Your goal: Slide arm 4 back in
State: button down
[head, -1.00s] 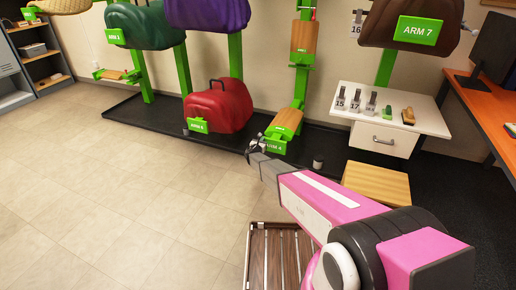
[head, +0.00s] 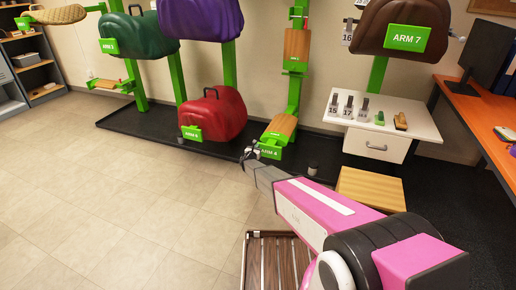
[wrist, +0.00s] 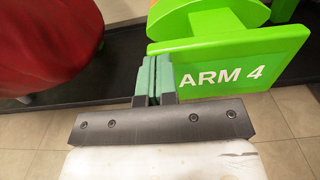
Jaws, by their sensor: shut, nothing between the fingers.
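Arm 4 (head: 282,127) is a low green arm with a wooden top and a green plate lettered ARM 4 (wrist: 240,68). It sticks out from a green post in the middle of the head view. My gripper (head: 250,155) is at the left end of that plate. In the wrist view, its two green-padded fingers (wrist: 153,80) are together with nothing between them. They overlap the plate's left edge in the picture; I cannot tell whether they touch it.
A red covered saddle (head: 213,115) stands just left of arm 4. A small dark cylinder (head: 313,168) is on the black base mat to the right. A wooden step (head: 370,188) and a white drawer cabinet (head: 385,130) stand farther right. The tiled floor (head: 120,200) at left is clear.

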jog(key=v, duration=1.2)
jog(key=s+d+r+m+g+h, duration=0.2)
jog(key=s+d+r+m+g, duration=0.3)
jog(key=s+d+m, duration=0.55)
jog(key=s+d+r+m+g+h, duration=0.2)
jog(key=s+d+r+m+g, duration=0.4)
jog(key=d, duration=0.7)
jog(key=s+d+r+m+g+y, duration=0.1)
jog(key=s+r+m+g+y, duration=0.2)
jog(key=s+m, duration=0.4)
jog(key=s+d+r+m+g+y, duration=0.1)
jog(key=s+r+m+g+y, duration=0.2)
jog(key=s, duration=1.4)
jog(key=shift+r+m+y, duration=1.1)
jog(key=shift+m+y, duration=1)
jog(key=shift+m, duration=0.65)
jog(key=shift+s, duration=0.1)
